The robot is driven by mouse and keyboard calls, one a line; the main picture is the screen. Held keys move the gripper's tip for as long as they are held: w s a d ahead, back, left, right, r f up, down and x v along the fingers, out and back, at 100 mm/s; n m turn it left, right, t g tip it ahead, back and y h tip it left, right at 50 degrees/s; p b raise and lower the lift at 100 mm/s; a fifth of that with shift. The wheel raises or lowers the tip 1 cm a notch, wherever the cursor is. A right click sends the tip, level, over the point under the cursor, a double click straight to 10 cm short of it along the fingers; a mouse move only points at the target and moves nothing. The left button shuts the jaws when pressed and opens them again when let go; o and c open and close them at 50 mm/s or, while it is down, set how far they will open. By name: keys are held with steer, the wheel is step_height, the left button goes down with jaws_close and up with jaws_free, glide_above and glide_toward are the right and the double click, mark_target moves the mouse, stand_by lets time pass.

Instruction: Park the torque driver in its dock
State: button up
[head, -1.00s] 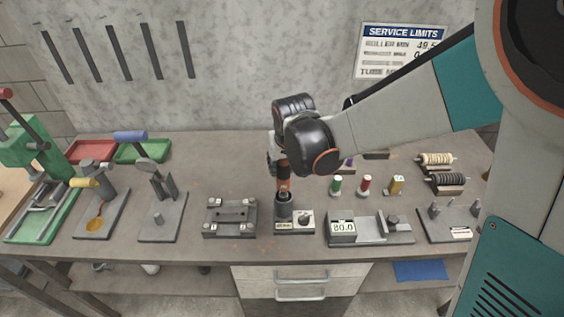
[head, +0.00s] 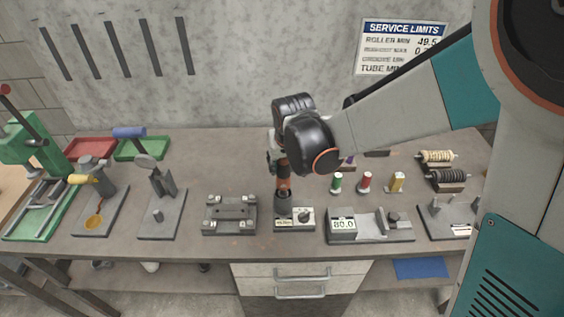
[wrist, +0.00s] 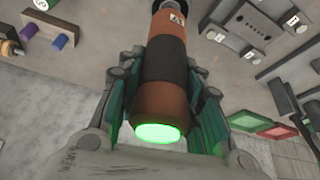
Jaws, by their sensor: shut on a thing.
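The torque driver (wrist: 168,65), orange-brown with a black band and a glowing green end cap, stands upright in my gripper's jaws. In the head view the driver (head: 284,183) shows below my gripper (head: 283,165), its lower end at the dark round cup of the dock (head: 283,207). The dock is a small block with a pale plate and a black knob on its right. In the wrist view my gripper (wrist: 165,110) has its green-padded fingers on both sides of the driver. Whether the driver's tip is fully seated in the cup cannot be told.
A grey clamp fixture (head: 230,215) stands close left of the dock. A gauge reading 80.0 (head: 343,225) stands close right. Small green, red and yellow parts (head: 367,181) stand behind it. Hand presses and red and green trays (head: 142,149) are at the left.

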mark_target(285, 163)
steer(key=shift+f+b, duration=2.05)
steer(key=shift+f, duration=0.45)
stand_by(2.4)
steer(key=o, duration=1.3)
steer(key=shift+o, duration=0.2)
steer(key=shift+r, duration=0.1)
steer(key=shift+v, duration=3.95)
